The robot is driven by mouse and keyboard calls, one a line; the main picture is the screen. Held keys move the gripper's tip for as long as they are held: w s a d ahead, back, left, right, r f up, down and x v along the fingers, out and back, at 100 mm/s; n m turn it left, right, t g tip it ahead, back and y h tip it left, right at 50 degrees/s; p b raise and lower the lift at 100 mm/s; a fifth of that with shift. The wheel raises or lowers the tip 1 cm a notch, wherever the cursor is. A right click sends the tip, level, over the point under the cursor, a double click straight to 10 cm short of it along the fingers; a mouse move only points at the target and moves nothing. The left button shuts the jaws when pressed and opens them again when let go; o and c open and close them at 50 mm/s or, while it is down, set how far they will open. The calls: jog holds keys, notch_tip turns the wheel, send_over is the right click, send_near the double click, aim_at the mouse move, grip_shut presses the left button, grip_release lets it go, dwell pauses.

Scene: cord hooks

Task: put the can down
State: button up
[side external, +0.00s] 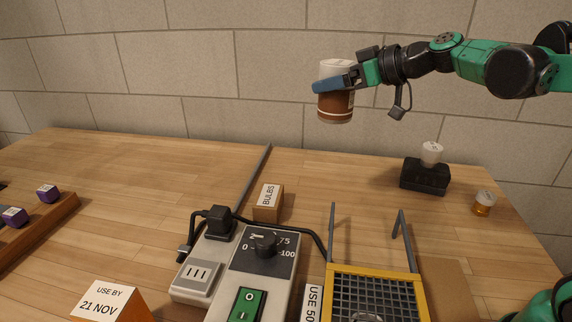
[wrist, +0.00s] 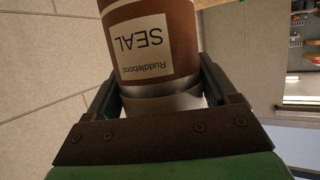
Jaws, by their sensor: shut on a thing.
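The can (side external: 336,106) is brown with a pale top band, and it is held high above the table in the side external view. My gripper (side external: 335,85) is shut around its upper part, and the can hangs roughly upright. In the wrist view the can (wrist: 179,60) shows a cream label reading "Ruddlebond SEAL", upside down in the picture. The gripper fingers (wrist: 163,95) lie on both sides of the pale band. The wooden table (side external: 110,160) is well below the can, with no contact.
A small "BULBS" box (side external: 268,202), a grey control box (side external: 262,265) with a dial, and a yellow-framed grille (side external: 375,290) with upright prongs stand in front. A black block (side external: 425,176) with a white-topped item and a small orange bottle (side external: 484,203) are at right. The back-left table is clear.

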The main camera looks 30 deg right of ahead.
jog(key=shift+s+a+r, duration=0.1)
jog(key=shift+s+a, duration=0.25)
jog(key=shift+a, duration=0.2)
jog(key=shift+s+a+r, duration=0.1)
jog(key=shift+s+a, duration=0.25)
jog(key=shift+a, duration=0.2)
jog(key=s+f+m+h, duration=0.4)
jog(key=f, duration=0.5)
jog(key=shift+s+a+t+h, duration=0.2)
jog(key=shift+s+t+h, duration=0.1)
jog(key=shift+s+t, duration=0.1)
